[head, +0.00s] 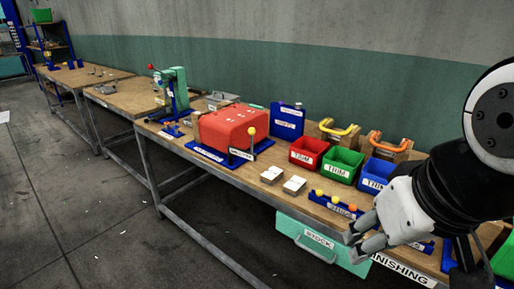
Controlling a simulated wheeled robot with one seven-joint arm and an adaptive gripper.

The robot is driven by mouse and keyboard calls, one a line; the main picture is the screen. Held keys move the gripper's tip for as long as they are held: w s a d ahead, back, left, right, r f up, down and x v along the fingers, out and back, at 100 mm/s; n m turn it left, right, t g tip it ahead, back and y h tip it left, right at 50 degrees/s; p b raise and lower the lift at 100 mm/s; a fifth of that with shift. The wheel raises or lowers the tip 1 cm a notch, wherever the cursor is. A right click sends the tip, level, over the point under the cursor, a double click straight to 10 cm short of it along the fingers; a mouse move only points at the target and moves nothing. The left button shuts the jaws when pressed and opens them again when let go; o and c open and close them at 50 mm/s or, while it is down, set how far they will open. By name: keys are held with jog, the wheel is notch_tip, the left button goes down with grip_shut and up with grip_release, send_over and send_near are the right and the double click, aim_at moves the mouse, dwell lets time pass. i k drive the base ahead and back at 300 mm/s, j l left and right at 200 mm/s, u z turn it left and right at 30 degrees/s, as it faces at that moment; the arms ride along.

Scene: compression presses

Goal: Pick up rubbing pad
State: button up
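No label I can read says rubbing pad, so I cannot tell for certain which thing it is. Two small white-topped blocks, a left one (272,174) and a right one (294,185), lie flat on the wooden bench in front of the red bin. My gripper (354,246) is at the lower right, by the bench's front edge, to the right of and nearer than the blocks. Its fingers look spread apart with nothing between them. The arm hides part of the bench's right end.
Red (308,153), green (342,165) and blue (377,175) bins stand behind the blocks. A red press (230,128) stands left. Orange-handled (388,145) and yellow-handled (340,131) wooden items stand behind.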

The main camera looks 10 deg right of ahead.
aim_at(297, 184)
jog(key=z, duration=2.75)
jog(key=u, duration=2.65)
jog(key=i+j+z, duration=0.1)
jog(key=i+j, duration=0.15)
jog(key=i, duration=0.15)
jog(key=i+j+z, duration=0.1)
jog(key=i+j, duration=0.2)
jog(key=i, duration=0.1)
